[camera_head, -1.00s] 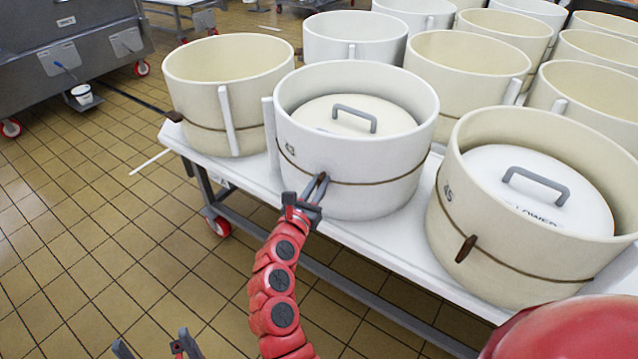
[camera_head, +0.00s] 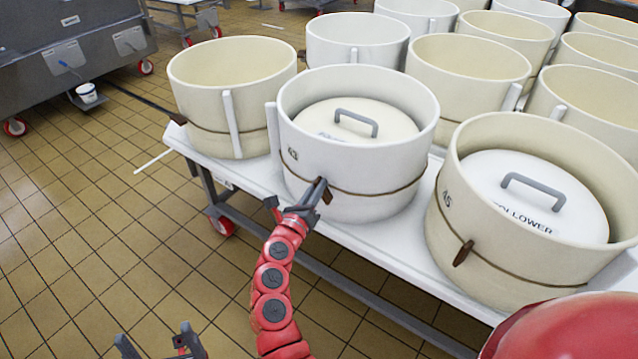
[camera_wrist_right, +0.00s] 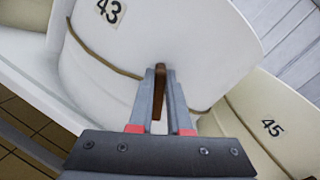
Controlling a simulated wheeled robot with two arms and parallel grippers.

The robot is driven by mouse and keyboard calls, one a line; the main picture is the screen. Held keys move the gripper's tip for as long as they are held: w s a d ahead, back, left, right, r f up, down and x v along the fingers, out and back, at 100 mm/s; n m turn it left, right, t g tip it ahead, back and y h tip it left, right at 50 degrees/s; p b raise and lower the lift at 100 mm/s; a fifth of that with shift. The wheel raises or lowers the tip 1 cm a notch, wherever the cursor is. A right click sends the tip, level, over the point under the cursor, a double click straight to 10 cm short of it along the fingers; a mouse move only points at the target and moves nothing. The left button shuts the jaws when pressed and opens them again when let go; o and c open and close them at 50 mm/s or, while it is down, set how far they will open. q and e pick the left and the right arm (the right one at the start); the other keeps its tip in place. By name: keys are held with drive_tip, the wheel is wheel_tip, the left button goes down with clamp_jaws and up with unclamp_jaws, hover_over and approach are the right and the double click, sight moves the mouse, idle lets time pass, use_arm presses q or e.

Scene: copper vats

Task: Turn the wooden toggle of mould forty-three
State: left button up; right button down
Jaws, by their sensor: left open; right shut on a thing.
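Mould forty-three (camera_head: 350,178) is a white round tub with a brown cord round it and "43" on its side. It also shows in the wrist view (camera_wrist_right: 105,60). Its brown wooden toggle (camera_wrist_right: 158,85) sits on the cord at the front. My right gripper (camera_head: 318,190) is shut on the toggle, with a finger on each side of it in the wrist view. The fingers hide much of the toggle in the head view. My left gripper (camera_head: 155,343) is open and empty, low at the left, away from the moulds.
Mould forty-five (camera_head: 520,235) stands to the right with its own toggle (camera_head: 463,253). A cream mould (camera_head: 205,95) stands to the left. They rest on a white table (camera_head: 385,233), with more moulds behind. The tiled floor (camera_head: 100,220) at left is open.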

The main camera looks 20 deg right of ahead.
drive_tip(key=shift+w+a+f+n+p, duration=0.15)
drive_tip(key=shift+f+n+p, duration=0.2)
drive_tip(key=shift+n+p, duration=1.35)
drive_tip(key=shift+w+a+f+n+p, duration=0.25)
drive_tip(key=shift+n+p, duration=0.65)
drive_tip(key=shift+n, duration=1.45)
drive_tip(key=shift+s+a+f+n+p, duration=0.1)
drive_tip(key=shift+f+n+p, duration=0.3)
drive_tip(key=shift+n+p, duration=1.3)
drive_tip(key=shift+n+b, duration=0.35)
drive_tip(key=shift+n, duration=0.1)
drive_tip(key=c, duration=0.9)
unclamp_jaws()
drive_tip(key=shift+o, duration=0.2)
